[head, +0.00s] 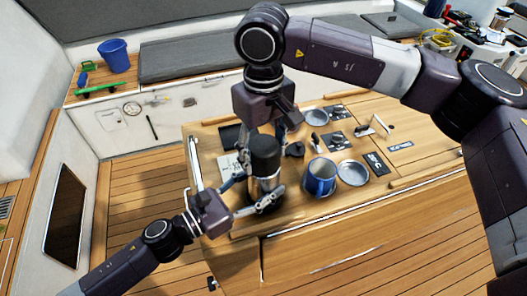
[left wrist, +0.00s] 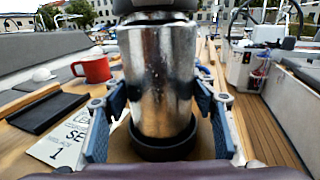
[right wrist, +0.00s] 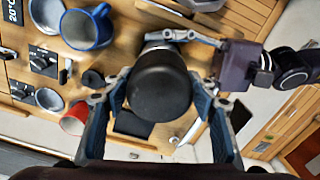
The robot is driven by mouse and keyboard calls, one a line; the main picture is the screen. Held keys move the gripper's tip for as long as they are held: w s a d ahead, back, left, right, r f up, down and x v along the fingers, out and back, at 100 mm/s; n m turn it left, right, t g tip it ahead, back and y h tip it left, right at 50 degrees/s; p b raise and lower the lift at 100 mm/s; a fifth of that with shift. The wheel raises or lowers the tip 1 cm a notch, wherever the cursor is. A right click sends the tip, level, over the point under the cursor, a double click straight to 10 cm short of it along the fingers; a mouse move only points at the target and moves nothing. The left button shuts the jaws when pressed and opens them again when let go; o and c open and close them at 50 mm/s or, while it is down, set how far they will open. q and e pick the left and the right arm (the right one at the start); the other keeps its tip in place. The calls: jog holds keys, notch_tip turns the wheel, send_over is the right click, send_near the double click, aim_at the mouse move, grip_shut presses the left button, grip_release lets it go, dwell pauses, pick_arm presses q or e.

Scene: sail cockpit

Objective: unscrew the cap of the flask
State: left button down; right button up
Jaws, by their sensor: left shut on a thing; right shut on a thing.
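The flask (head: 266,184) is upright near the table's front left, with a shiny metal body and a black base ring. Its black cap (head: 264,154) is on top; whether it is loose cannot be told. My left gripper (head: 255,195) is shut on the flask body, its blue-padded fingers on either side in the left wrist view (left wrist: 158,75). My right gripper (head: 268,138) comes from above and is shut on the cap, which fills the middle of the right wrist view (right wrist: 160,92). The right gripper hides part of the cap's top in the head view.
Close right of the flask stand a blue mug (head: 320,177) and a metal bowl (head: 352,173). A red mug (left wrist: 93,68) and a printed card (left wrist: 62,145) lie to the left in the left wrist view. A blue bucket (head: 114,55) stands on the far left bench.

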jog(key=n, duration=0.5)
jog(key=o, duration=1.3)
jog(key=shift+r, duration=0.1)
